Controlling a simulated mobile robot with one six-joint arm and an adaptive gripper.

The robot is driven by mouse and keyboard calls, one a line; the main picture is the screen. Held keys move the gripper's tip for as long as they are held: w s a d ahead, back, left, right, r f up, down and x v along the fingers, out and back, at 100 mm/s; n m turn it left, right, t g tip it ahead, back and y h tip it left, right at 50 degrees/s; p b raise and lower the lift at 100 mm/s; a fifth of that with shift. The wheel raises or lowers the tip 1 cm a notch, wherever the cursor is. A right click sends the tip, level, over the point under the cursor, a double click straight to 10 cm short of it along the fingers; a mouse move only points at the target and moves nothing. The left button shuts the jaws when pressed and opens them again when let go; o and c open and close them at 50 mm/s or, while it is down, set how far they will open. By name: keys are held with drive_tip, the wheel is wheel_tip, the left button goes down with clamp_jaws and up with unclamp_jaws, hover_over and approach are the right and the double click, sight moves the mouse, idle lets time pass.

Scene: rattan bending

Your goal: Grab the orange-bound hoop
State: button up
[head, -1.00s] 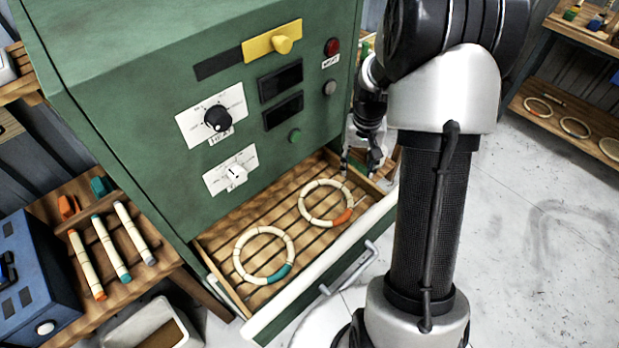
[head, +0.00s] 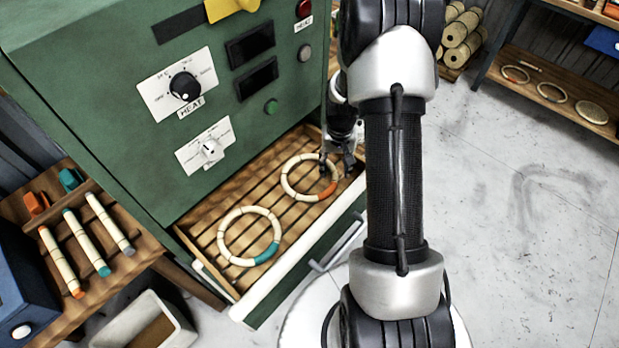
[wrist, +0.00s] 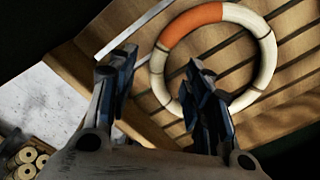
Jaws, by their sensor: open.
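The orange-bound hoop (head: 286,182) is a cream ring with an orange section. It lies on the slatted floor of the open drawer (head: 192,236), on the right side. It also shows in the wrist view (wrist: 266,62), with the orange part at the top. My gripper (head: 338,166) is over the hoop's right side near the drawer's right end. In the wrist view my gripper (wrist: 157,70) is open and empty, one finger outside the ring and the other overlapping the ring's near side. Whether the fingers touch the hoop I cannot tell.
A second hoop with a teal section (head: 222,238) lies to the left in the drawer. The green cabinet (head: 100,110) rises behind. The drawer handle (head: 340,240) sticks out in front. A wooden rack with several sticks (head: 60,262) stands at left.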

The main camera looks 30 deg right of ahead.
sight(334, 175)
wheel_tip(334, 175, down, 4)
drive_tip(key=shift+r+b, duration=0.1)
drive_tip(key=shift+b, duration=0.45)
drive_tip(key=shift+r, duration=0.1)
drive_tip(key=shift+c, duration=0.5)
clamp_jaws()
